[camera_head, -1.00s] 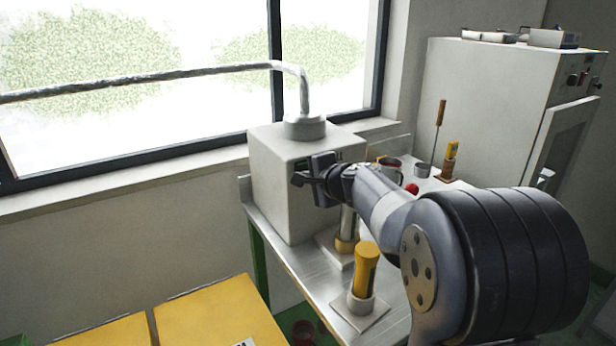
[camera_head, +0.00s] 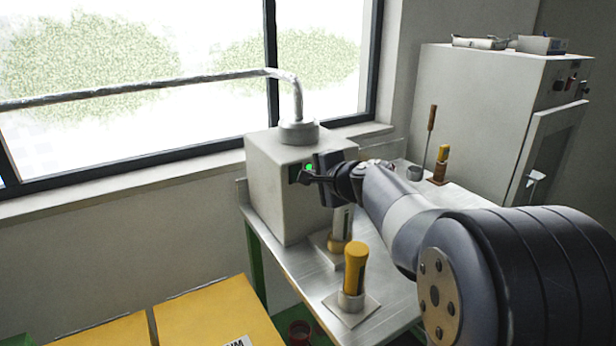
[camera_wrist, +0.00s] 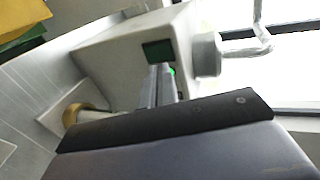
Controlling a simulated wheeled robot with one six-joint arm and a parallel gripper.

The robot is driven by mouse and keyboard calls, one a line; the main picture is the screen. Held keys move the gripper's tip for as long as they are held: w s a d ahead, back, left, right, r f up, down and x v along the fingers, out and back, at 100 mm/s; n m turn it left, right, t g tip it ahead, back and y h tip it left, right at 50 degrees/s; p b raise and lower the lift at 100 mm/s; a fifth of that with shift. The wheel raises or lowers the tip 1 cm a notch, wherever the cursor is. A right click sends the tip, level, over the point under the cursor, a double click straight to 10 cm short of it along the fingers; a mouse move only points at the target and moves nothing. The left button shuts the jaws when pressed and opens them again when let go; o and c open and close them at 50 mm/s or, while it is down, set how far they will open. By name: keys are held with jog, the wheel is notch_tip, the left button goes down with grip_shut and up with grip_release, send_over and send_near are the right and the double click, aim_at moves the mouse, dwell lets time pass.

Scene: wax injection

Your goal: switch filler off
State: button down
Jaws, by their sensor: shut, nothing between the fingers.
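The filler is a pale grey box (camera_head: 275,200) on the metal table, with a round collar and a pipe on top. A green light (camera_head: 309,167) shows on its front beside a small dark panel; in the wrist view the dark panel (camera_wrist: 158,50) and part of the green light (camera_wrist: 172,72) show past my fingers. My gripper (camera_head: 308,178) is shut and empty, its tips at the filler's front by the light. I cannot tell whether the tips touch it. A nozzle with a brass-coloured ring (camera_head: 340,245) is below my gripper. Any switch is hidden.
A yellow-handled tool (camera_head: 355,268) stands in a holder on the table's near part (camera_head: 300,282). Another yellow-handled tool (camera_head: 441,160) and a metal cup (camera_head: 414,173) are farther back. A grey cabinet (camera_head: 470,120) stands behind. Yellow boxes (camera_head: 215,318) are at lower left.

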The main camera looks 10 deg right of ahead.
jog(key=v, duration=0.7)
jog(key=shift+s+r, duration=0.2)
jog(key=shift+d, duration=0.1)
